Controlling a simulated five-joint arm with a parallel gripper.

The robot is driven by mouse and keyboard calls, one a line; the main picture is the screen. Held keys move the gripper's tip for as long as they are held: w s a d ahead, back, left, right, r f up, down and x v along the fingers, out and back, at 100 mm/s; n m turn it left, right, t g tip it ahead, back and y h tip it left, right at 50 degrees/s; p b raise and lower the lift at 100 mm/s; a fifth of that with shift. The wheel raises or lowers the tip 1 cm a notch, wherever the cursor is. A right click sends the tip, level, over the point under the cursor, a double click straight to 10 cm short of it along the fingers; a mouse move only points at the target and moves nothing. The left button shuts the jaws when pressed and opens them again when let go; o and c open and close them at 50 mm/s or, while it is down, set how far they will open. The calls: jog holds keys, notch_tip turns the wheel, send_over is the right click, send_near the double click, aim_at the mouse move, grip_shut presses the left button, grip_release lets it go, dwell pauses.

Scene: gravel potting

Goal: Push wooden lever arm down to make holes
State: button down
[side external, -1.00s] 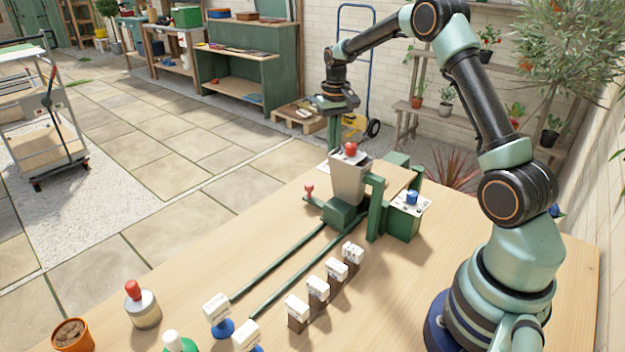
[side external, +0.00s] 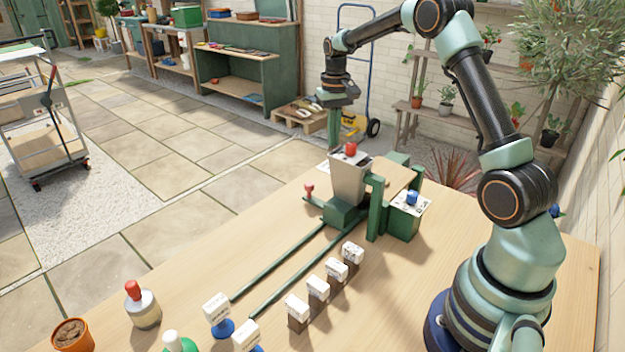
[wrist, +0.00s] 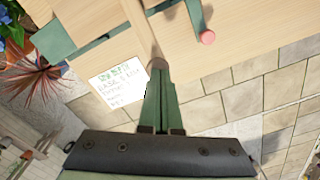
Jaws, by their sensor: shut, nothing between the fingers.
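My gripper (wrist: 158,72) is shut and empty, its green fingers together in the wrist view. A wooden rod (wrist: 140,32), which looks like the lever arm, runs from the top edge of that view to the fingertips. The fingertips overlap its end; I cannot tell whether they touch it. In the side view my gripper (side external: 334,145) hangs behind the green press machine (side external: 375,215) and its grey hopper (side external: 348,182) with a red knob (side external: 351,149). The lever cannot be made out clearly there. Any holes are hidden.
Two green rails (side external: 275,265) run across the table (side external: 185,290) from the machine. Small labelled blocks (side external: 318,288) stand beside them. A red-tipped peg (wrist: 207,37) is right of the rod. A white card (wrist: 118,84) lies left of the fingers. A terracotta pot (side external: 72,336) is at front left.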

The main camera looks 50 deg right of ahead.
notch_tip(320, 180, up, 11)
dwell(0.9)
jog(key=shift+r, duration=0.1)
jog(key=s+a+r+n+t, duration=0.1)
jog(key=s+a+r, duration=0.2)
jog(key=a, duration=0.3)
jog(key=s+a+r+n+t, duration=0.2)
jog(key=s+a, duration=0.2)
jog(key=a, duration=0.1)
jog(key=s+a+f+n+t, duration=0.2)
jog(key=s+a+f, duration=0.3)
jog(key=s+a, duration=0.4)
jog(key=shift+s+a+f+n+t, duration=0.15)
jog(key=shift+s+n+t, duration=0.25)
jog(key=shift+s, duration=0.55)
